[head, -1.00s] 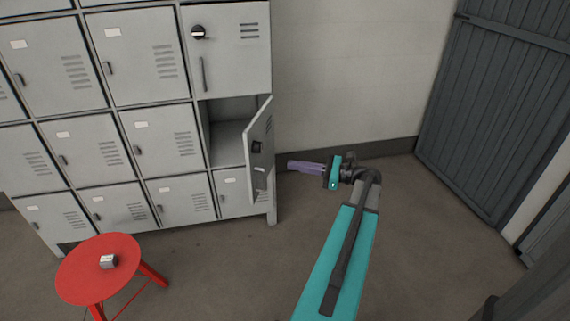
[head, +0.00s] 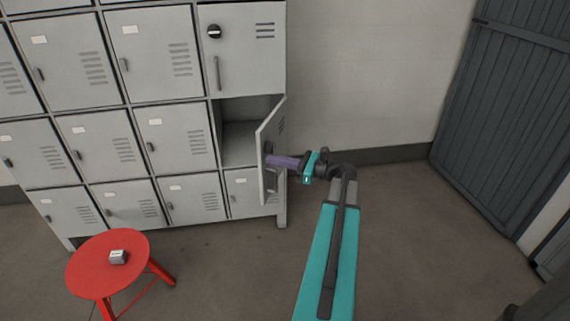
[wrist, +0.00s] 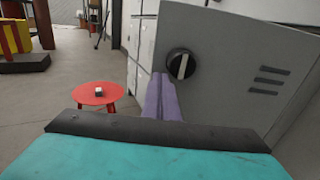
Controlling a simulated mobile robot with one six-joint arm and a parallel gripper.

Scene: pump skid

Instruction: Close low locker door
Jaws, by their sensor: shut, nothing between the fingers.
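The low locker door (head: 271,155) is grey and stands swung outward, at the right end of the locker bank. Its compartment (head: 238,142) is open and looks empty. My gripper (head: 268,160) is shut, its purple fingers together and empty, and reaches leftward in front of the door's face. In the wrist view the fingers (wrist: 160,88) point along the door (wrist: 225,75), just left of and below its round black knob (wrist: 182,64). I cannot tell whether the fingertips touch the door. In the head view the fingers partly cover the knob area.
A red stool (head: 92,268) with a small grey-white block (head: 118,257) stands in front of the lockers at left. Other locker doors (head: 155,50) are shut. Floor is free right of the lockers, up to a dark slatted door (head: 510,110).

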